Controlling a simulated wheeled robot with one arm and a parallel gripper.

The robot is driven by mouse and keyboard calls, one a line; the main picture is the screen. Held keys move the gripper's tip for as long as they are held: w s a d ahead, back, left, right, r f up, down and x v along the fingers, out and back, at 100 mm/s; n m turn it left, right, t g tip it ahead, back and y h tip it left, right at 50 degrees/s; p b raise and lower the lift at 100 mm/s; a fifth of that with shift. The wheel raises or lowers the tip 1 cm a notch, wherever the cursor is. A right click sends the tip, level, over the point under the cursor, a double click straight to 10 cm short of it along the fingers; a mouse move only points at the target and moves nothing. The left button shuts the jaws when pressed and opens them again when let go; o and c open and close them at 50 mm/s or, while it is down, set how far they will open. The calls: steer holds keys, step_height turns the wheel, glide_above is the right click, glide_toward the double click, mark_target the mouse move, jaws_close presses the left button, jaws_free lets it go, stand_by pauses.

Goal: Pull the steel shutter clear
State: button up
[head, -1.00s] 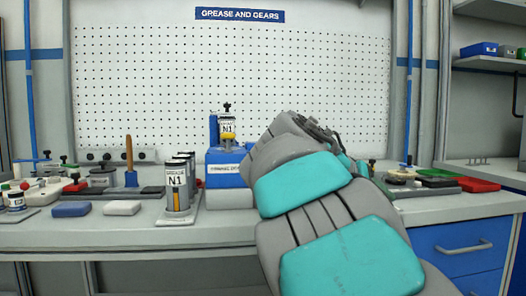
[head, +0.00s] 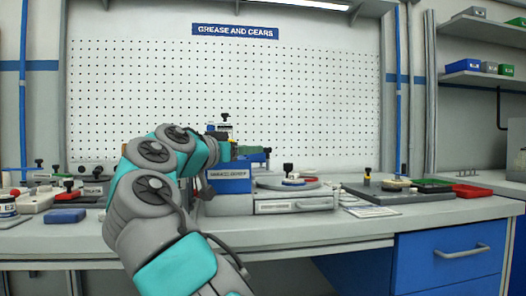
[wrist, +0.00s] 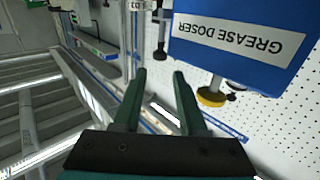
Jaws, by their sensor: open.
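The blue grease doser (head: 228,182) stands on the bench in the head view, partly behind my arm. A canister (head: 222,130) with a dark knob shows above it. In the wrist view the blue doser (wrist: 240,38) appears upside down, with a yellow knob (wrist: 211,98) at its edge. My gripper (wrist: 159,75) is open, with nothing between its fingers, and points past the side of the doser. In the head view my arm covers much of the doser's left side. I cannot pick out the steel shutter with certainty in either view.
A pale drawer unit (head: 295,204) with a round plate on top stands right of the doser. A blue block (head: 65,216) lies at the left.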

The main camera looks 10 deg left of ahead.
steer(key=p, duration=0.1)
glide_above(264, 171)
steer(key=shift+s, duration=0.2)
steer(key=shift+c, duration=0.3)
jaws_close()
stand_by(1.1)
